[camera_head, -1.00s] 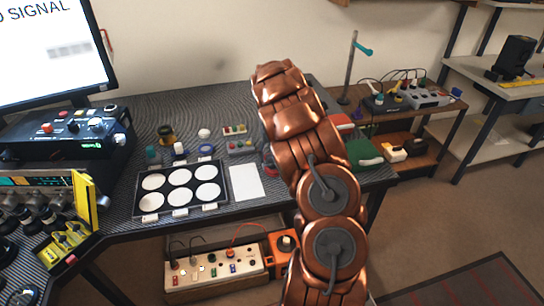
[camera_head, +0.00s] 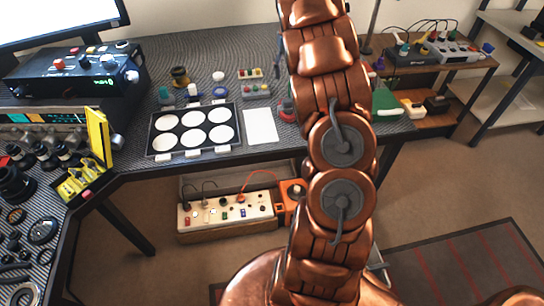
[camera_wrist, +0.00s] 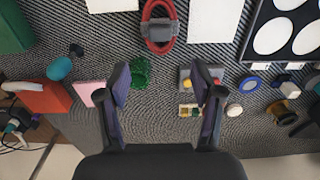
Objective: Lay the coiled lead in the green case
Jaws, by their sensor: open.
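The coiled lead is a red loop (camera_wrist: 158,27) with a dark grey tie across it, lying on the dark ribbed table at the top middle of the wrist view. In the head view a bit of its red (camera_head: 286,112) shows at the left edge of my arm. The green case (camera_wrist: 12,28) is at the top left corner of the wrist view, cut off by the frame. In the head view it shows to the right of my arm (camera_head: 387,102), partly hidden. My gripper (camera_wrist: 163,82) is open and empty, with the lead beyond its fingertips in the wrist view.
A tray of white discs (camera_head: 237,133) and a white sheet (camera_head: 260,126) lie left of the lead in the head view. A green coil (camera_wrist: 139,72), a grey block with buttons (camera_wrist: 186,78) and a red box (camera_wrist: 45,98) lie around the fingers.

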